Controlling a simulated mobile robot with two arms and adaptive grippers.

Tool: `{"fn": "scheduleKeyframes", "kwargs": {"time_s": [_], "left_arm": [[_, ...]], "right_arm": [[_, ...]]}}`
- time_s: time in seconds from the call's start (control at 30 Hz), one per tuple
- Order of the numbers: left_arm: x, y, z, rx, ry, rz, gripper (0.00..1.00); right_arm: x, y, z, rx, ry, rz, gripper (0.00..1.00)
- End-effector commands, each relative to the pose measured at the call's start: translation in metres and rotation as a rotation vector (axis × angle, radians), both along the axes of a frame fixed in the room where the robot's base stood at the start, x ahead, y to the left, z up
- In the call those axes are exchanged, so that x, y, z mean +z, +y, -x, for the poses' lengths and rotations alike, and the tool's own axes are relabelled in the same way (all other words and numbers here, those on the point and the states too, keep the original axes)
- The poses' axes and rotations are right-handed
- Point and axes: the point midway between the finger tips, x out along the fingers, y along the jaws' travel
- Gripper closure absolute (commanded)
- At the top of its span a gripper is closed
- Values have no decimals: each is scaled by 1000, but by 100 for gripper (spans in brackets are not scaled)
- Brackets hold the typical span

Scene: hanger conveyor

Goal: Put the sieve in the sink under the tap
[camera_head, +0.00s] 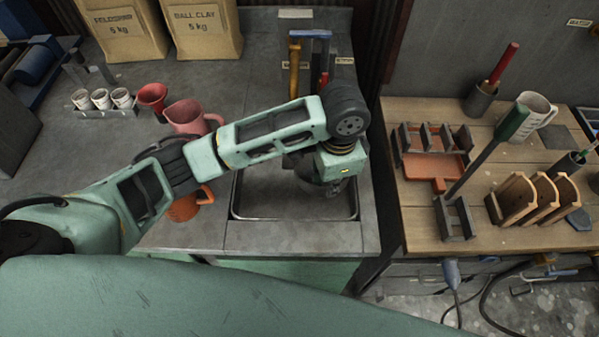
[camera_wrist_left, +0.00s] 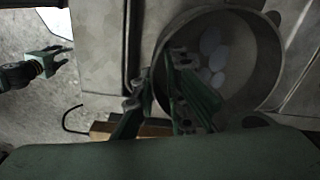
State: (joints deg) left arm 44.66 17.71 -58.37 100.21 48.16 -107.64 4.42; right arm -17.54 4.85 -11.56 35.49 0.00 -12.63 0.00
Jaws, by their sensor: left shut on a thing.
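My left gripper (camera_head: 332,188) is over the right part of the sink (camera_head: 290,216), pointing down. In the left wrist view a round grey sieve (camera_wrist_left: 262,62) with a tall rim lies at the fingers, and the left gripper (camera_wrist_left: 190,95) is shut on its near left rim. Several pale round spots show inside the sieve. In the head view the arm and gripper hide most of the sieve, and no tap can be made out. My right gripper (camera_wrist_left: 48,62) shows small at the left of the wrist view, its fingers apart, away from the sieve.
A pink jug (camera_head: 187,117) and an orange mug (camera_head: 186,206) stand left of the sink, close to my left arm. A tool rack (camera_head: 310,35) stands behind it. A wooden table (camera_head: 415,220) with racks and tools is on the right, across a gap.

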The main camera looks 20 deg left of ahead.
Motion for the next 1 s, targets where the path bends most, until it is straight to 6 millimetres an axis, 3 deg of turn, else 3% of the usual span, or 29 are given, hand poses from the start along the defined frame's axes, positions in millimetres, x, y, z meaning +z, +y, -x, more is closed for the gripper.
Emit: {"fn": "scheduleKeyframes", "kwargs": {"time_s": [0.17, 0.4, 0.63, 0.8, 1.0], "left_arm": [[-23, 39, -23, 10, 2, -5, 100], [-49, 74, -46, 6, 0, -2, 100], [-65, 82, -50, 5, 2, -1, 100], [-89, 81, -50, 4, 0, 0, 100], [-96, 81, -51, 3, -3, 1, 100]], "right_arm": [[11, -10, -4, -4, -5, 12, 60], [18, 0, -6, -6, -6, 0, 60], [22, 12, -6, -4, -7, -13, 60], [28, 11, -6, -3, -7, -13, 60], [27, 6, -6, -1, -7, -8, 60]]}}
